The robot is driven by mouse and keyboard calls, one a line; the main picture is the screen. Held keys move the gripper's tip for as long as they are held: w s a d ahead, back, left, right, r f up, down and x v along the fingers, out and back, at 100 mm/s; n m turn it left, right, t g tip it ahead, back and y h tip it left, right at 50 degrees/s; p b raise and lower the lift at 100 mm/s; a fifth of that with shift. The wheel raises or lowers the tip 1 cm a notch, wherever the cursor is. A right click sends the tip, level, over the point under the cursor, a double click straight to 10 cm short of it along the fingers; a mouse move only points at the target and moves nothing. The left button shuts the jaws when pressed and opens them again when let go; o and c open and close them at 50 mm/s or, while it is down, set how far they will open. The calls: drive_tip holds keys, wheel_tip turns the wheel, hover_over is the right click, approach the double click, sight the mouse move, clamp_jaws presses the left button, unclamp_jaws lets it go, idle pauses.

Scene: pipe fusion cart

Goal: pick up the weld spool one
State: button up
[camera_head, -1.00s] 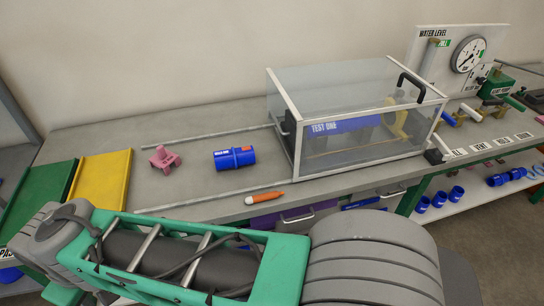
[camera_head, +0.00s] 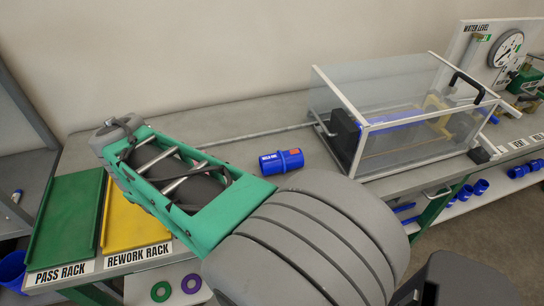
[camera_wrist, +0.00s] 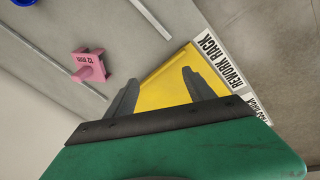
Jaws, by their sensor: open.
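The weld spool one (camera_head: 282,160) is a blue cylinder with a raised middle band, a white label and a red patch. It lies on its side on the grey bench, left of the clear tank. A bit of blue at the top left edge of the wrist view (camera_wrist: 24,2) looks like the same spool. My gripper (camera_wrist: 158,88) is open and empty, with its two dark fingers apart above the yellow rework rack (camera_wrist: 170,84). It is well away from the spool. In the head view my arm hides the gripper's fingers.
The clear tank (camera_head: 400,110) is right of the spool. A metal rail (camera_head: 250,134) runs behind it. The green pass rack (camera_head: 65,215) is at left.

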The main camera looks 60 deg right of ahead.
sight(279, 156)
drive_tip(key=shift+o, duration=1.4)
drive_tip(key=s+d+n+g+h+p, duration=0.1)
drive_tip(key=s+d+n+g, duration=0.1)
drive_tip(key=d, duration=1.4)
drive_tip(key=shift+s+d+n+g, duration=0.15)
drive_tip(key=shift+s+n+g, duration=0.2)
drive_tip(key=shift+s, duration=0.35)
drive_tip(key=shift+o, duration=0.4)
drive_tip(key=s+d+n+g, duration=0.1)
drive_tip(key=s+d, duration=0.2)
drive_tip(key=d, duration=0.3)
drive_tip(key=shift+s+d+f, duration=0.15)
drive_tip(key=shift+s+f, duration=0.15)
drive_tip(key=shift+f, duration=0.15)
drive_tip(key=s+d, duration=0.2)
drive_tip(key=s+d+f+n+g, duration=0.1)
drive_tip(key=s+d, duration=0.1)
drive_tip(key=s+d+n+g, duration=0.1)
drive_tip(key=s+d, duration=0.1)
drive_tip(key=s, duration=0.1)
drive_tip(key=shift+d+f+n+p, duration=0.25)
drive_tip(key=shift+d+p, duration=0.15)
drive_tip(key=x, duration=0.7)
drive_tip(key=shift+s+d+f, duration=0.1)
drive_tip(key=shift+s+d, duration=0.05)
drive_tip(key=shift+d, duration=0.05)
drive_tip(key=shift+c, duration=0.2)
